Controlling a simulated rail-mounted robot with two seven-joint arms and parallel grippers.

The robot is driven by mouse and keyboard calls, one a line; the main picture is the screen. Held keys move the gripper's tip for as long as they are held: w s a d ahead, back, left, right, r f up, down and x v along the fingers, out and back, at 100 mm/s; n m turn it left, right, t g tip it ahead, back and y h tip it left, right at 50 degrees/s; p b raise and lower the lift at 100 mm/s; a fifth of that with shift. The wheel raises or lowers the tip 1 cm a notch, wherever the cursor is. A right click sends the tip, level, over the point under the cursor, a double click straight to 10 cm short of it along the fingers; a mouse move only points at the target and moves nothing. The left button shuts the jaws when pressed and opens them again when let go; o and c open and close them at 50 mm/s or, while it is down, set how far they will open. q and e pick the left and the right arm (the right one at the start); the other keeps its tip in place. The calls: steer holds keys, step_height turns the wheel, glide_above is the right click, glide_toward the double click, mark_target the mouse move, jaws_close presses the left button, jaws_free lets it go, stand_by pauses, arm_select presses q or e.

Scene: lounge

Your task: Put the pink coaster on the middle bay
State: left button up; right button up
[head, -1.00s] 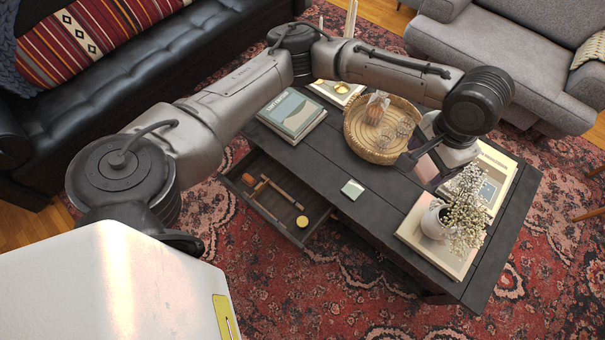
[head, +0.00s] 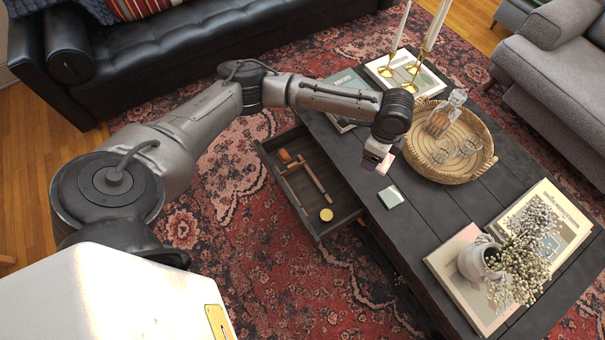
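The pink coaster (head: 385,164) shows as a small pale pink piece at the tip of my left gripper (head: 378,160), which appears shut on it. Part of the coaster is hidden by the gripper. They are above the dark table's (head: 425,213) edge, beside the open drawer (head: 338,218). The drawer holds thin wooden strips (head: 317,180), a small orange-brown object (head: 284,156) and a yellow round piece (head: 326,214). My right gripper is out of view.
A pale green square coaster (head: 391,197) lies near the table edge below the gripper. A wicker tray (head: 480,168) with a decanter and glasses stands to the right. Candlesticks (head: 412,85) stand behind; a vase (head: 478,258) sits on books at the front right.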

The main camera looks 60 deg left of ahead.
arm_select(q)
steer(key=s+a+f+m+b, duration=0.2)
steer(key=a+f+m+b, duration=0.25)
steer(key=f, duration=0.65)
steer(key=s+a+f+m+b, duration=0.1)
steer(key=a+f+m+b, duration=0.3)
steer(key=f, duration=0.6)
steer(key=m+b, duration=0.6)
steer(key=m, duration=0.4)
glide_toward(304, 186)
step_height(304, 186, down, 4)
steer(key=b, duration=0.4)
steer(key=shift+f, duration=0.15)
step_height(304, 186, down, 3)
steer(key=shift+a+r+b, duration=0.1)
steer(key=shift+b, duration=0.95)
steer(key=shift+f, duration=0.2)
steer(key=o, duration=0.8)
steer(key=shift+c, duration=0.2)
